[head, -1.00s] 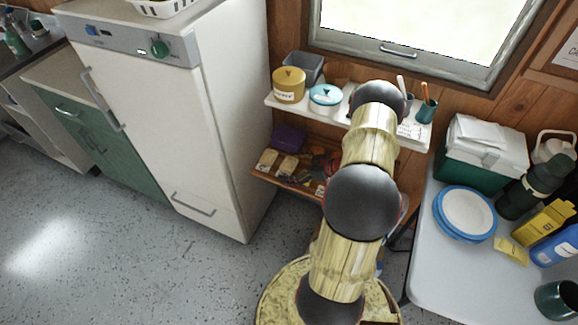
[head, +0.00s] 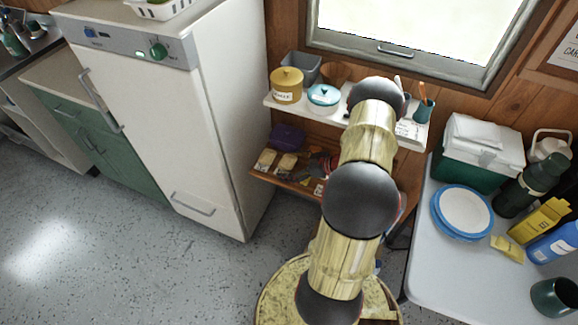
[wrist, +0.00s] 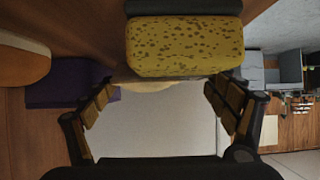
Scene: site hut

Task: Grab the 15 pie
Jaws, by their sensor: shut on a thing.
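In the wrist view my gripper (wrist: 160,88) has a finger on each side of a pale tan thing (wrist: 158,87), which looks like a pie. The fingertips meet its two ends. Most of it is hidden behind a yellow, brown-speckled block (wrist: 185,46) with a dark top layer, so no number can be read. In the head view my arm hides my gripper. Two tan packets with pale labels (head: 265,159) lie on the lower wooden shelf; their lettering is too small to read.
A purple box (wrist: 65,82) and a rounded tan thing (wrist: 22,60) are at the left of the wrist view. The lower shelf (head: 290,186) sits under a white shelf with tins (head: 286,86). A tall white fridge (head: 160,120) stands to the left, a loaded table (head: 440,270) to the right.

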